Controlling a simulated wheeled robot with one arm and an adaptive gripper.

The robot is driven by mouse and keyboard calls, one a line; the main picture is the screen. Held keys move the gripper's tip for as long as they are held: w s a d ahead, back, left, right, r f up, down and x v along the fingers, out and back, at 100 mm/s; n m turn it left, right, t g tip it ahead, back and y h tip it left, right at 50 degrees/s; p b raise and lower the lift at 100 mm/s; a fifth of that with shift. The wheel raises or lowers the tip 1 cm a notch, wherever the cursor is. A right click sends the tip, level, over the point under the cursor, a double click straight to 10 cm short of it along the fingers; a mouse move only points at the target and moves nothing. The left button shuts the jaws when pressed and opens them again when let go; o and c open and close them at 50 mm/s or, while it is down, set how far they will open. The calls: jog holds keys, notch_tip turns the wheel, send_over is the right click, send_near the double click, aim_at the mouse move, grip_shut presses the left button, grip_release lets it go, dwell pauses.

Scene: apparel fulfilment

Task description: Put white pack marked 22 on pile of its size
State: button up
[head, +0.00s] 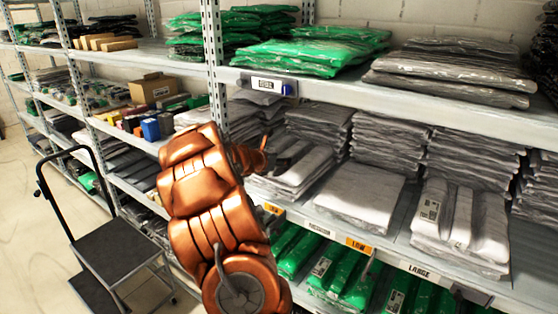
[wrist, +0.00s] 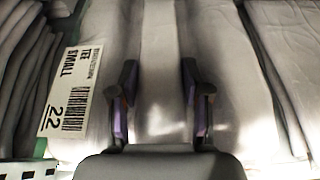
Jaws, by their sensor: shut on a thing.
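The white pack marked 22 (wrist: 160,60) fills the middle of the wrist view. Its label (wrist: 68,92) reads SMALL, TEE and 22. My gripper (wrist: 160,105) is shut on this pack, with a finger at each side of its raised middle fold. In the head view my gripper (head: 284,155) is at the left end of the middle shelf, over the left white pack stack (head: 292,180). I cannot tell whether the held pack touches what is under it. A middle white pile (head: 360,192) and a right white pile (head: 460,225) stand on the same shelf.
The shelf edge carries a LARGE tag (head: 418,270) under the right pile and a yellow LOW tag (head: 358,244). Grey stacks (head: 390,140) stand behind. The upper shelf (head: 420,103) hangs close above. Green packs (head: 340,270) fill the shelf below. A black step cart (head: 110,245) stands at left.

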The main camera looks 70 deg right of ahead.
jog(key=o, duration=1.3)
jog(key=shift+f, duration=0.1)
jog(key=shift+r, duration=0.2)
jog(key=b+v, duration=0.1)
jog(key=v, duration=1.1)
jog(key=shift+a, duration=0.1)
